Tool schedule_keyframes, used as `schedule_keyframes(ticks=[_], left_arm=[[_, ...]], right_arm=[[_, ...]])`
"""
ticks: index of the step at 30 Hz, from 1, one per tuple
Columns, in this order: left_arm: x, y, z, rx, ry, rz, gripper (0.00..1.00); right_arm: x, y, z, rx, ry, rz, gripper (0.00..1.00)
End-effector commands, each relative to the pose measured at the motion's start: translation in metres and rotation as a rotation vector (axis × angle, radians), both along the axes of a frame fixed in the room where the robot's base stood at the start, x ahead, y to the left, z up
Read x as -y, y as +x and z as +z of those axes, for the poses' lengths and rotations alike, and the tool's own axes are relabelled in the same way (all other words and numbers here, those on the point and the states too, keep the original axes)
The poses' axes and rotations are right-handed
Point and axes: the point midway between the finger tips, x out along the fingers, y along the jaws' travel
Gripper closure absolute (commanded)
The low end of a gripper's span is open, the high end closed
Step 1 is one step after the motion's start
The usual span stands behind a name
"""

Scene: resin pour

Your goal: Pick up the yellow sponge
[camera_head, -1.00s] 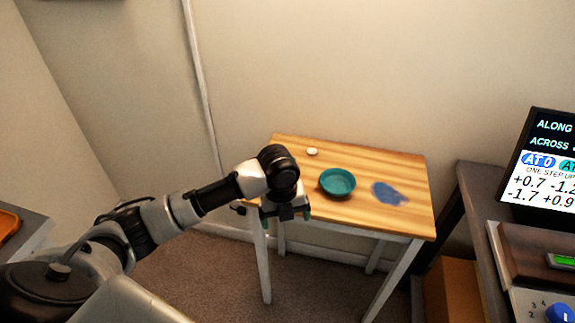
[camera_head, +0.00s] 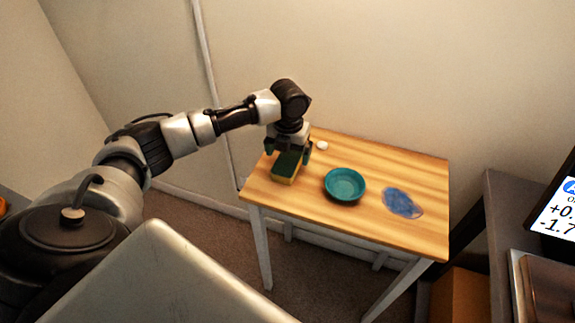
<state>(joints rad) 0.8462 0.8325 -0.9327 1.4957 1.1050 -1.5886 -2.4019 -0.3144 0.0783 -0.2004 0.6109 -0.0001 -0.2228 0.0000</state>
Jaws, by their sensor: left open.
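The yellow sponge (camera_head: 285,174) with a dark green top lies on the left part of the small wooden table (camera_head: 330,222). My left gripper (camera_head: 288,158) is open and points down over the sponge, with one finger toward each side of it. The gripper hides the far end of the sponge. I cannot tell whether the fingers touch it. My right gripper is not in view.
A teal bowl (camera_head: 345,185) stands right of the sponge. A blue patch (camera_head: 402,203) lies further right on the table, and a small white object (camera_head: 322,145) lies behind the bowl. A dark desk with a screen (camera_head: 556,215) is at the right.

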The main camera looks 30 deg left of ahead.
Motion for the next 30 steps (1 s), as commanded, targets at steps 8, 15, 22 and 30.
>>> schedule_keyframes(ticks=[8, 15, 22, 30], left_arm=[[-0.002, 0.000, -0.040, -0.003, 0.001, 0.001, 0.08], [-0.002, 0.001, -0.044, 0.000, 0.001, 0.000, 0.08], [-0.002, 0.001, -0.044, 0.000, 0.001, 0.000, 0.35], [-0.002, 0.001, -0.044, 0.000, 0.001, 0.001, 0.61]], right_arm=[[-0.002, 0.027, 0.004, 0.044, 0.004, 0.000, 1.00], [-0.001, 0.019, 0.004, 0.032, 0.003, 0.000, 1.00], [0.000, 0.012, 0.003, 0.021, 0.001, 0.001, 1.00], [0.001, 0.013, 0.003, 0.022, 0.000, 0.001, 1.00]])
